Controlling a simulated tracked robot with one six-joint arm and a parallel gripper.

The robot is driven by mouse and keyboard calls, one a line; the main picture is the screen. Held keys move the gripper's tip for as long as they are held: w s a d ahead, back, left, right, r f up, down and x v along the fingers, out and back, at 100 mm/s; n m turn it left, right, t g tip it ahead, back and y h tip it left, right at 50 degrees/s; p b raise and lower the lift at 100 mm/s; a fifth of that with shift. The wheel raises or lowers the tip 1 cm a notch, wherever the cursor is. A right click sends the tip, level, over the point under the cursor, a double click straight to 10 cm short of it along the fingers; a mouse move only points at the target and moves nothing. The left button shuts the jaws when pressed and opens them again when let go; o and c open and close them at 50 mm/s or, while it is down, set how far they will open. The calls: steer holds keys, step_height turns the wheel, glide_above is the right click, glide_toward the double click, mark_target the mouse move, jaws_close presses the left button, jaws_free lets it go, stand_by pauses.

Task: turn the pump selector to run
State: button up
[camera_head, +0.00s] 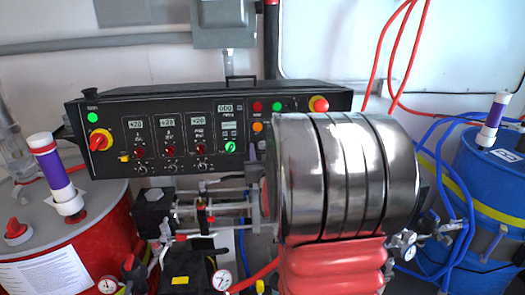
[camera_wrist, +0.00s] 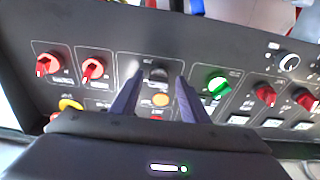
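The black control panel (camera_head: 105,115) crosses the middle of the head view. In the wrist view it appears turned upside down. A black knob (camera_wrist: 158,74) sits between my gripper's (camera_wrist: 160,77) two dark blue fingers. The fingers are open, one on each side of it; I cannot tell whether they touch it. An orange lamp (camera_wrist: 160,99) shows between the fingers, just below the knob in that view. A green knob (camera_wrist: 217,84) is to the right of the fingers, and shows in the head view too (camera_head: 230,146). Labels are too small to read.
Red knobs (camera_wrist: 93,68) flank the fingers on the left, and others (camera_wrist: 265,95) lie farther right. A red-yellow switch (camera_head: 100,140) is at the panel's left end. A red drum (camera_head: 95,235) and a blue drum (camera_head: 485,175) stand at the sides. My arm hides the panel's lower right.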

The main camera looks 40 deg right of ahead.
steer(key=c, duration=0.9)
steer(key=shift+c, duration=0.2)
steer(key=shift+m, duration=0.3)
steer(key=m+g+h, duration=0.1)
steer(key=m, duration=0.3)
steer(key=shift+a+r, duration=0.1)
steer(key=shift+a, duration=0.05)
steer(key=m, duration=0.5)
steer(key=shift+w+m+g, duration=0.1)
steer(key=shift+m+g, duration=0.2)
steer(key=shift+g, duration=0.1)
steer(key=o, duration=1)
steer(key=shift+h, duration=0.3)
